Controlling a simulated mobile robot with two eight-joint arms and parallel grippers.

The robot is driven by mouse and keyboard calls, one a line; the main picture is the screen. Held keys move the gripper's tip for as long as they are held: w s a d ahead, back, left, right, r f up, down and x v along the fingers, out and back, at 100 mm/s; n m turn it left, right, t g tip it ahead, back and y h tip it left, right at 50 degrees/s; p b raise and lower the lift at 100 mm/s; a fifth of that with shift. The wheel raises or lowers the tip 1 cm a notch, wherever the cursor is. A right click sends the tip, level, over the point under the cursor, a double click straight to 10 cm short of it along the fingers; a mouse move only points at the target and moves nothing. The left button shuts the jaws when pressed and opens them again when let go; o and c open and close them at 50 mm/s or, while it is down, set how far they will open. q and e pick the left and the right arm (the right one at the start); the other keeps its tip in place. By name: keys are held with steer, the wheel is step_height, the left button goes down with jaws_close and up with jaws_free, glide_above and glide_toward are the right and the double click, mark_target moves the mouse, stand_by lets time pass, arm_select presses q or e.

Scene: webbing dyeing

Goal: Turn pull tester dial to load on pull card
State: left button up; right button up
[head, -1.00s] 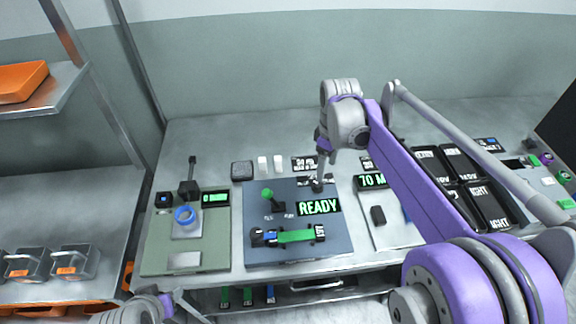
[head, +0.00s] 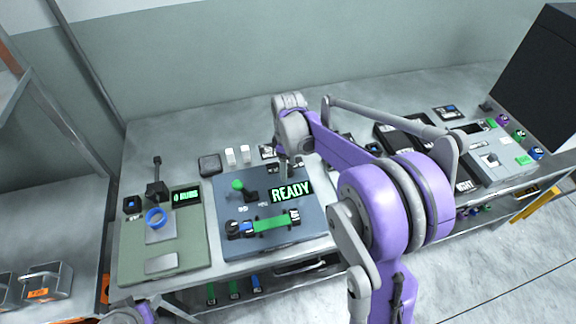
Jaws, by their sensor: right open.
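The pull tester (head: 235,205) is a blue-grey panel on the bench with a green-lit READY display (head: 291,192), a green-knobbed lever (head: 239,186) and a green strap (head: 271,223) held between two black clamps. My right gripper (head: 284,174) points down at the panel's back right, over the dial's spot. It is open; the dial is mostly hidden by it, and I cannot tell if they touch. A small black card with white print, probably the pull card (head: 268,151), stands behind the panel; its text is unreadable. My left gripper (head: 172,312) is low at the bottom edge, its jaws unclear.
White blocks (head: 245,155) and a dark square pad (head: 209,163) sit behind. Black trays and a dark monitor (head: 541,85) are at the right, partly behind my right arm.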

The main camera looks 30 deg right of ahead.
jaws_close()
stand_by(0.4)
arm_select(q)
steer(key=shift+f, duration=0.2)
arm_select(e)
steer(key=shift+f+m, duration=0.1)
steer(key=shift+m, duration=0.3)
steer(key=m+b, duration=0.1)
steer(key=m, duration=0.1)
steer(key=shift+m, duration=0.4)
steer(key=m+b, duration=0.1)
steer(key=m, duration=0.9)
steer(key=shift+b, duration=0.4)
arm_select(q)
steer(key=shift+s+f, duration=0.25)
steer(key=shift+f, duration=0.45)
steer(key=shift+s+f, duration=0.3)
steer(key=shift+f, duration=0.4)
steer(key=shift+s+f, duration=0.25)
steer(key=shift+f, duration=0.45)
arm_select(e)
steer(key=shift+m, duration=2.2)
